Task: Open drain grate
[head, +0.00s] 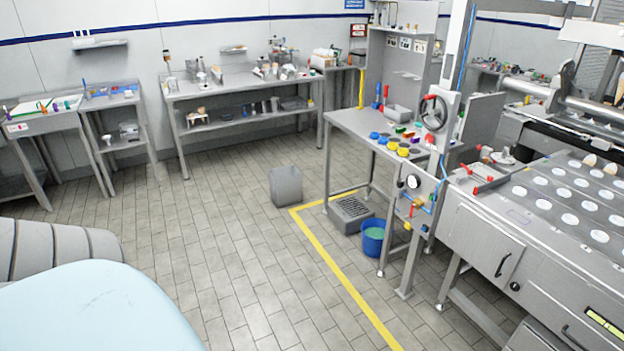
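The drain grate (352,208) is a grey slotted panel on top of a low grey box on the floor, under the front of a metal workbench. It looks flat and closed, though it is small in the view. A blue bucket (374,240) with greenish contents stands just right of the grate. Neither of my grippers shows in the head view.
A grey block-shaped bin (286,186) stands on the tiles left of the grate. A yellow floor line (340,275) runs past its left side. The workbench (345,125) with a handwheel (434,113) overhangs it. Open tiled floor (235,250) lies in front and left.

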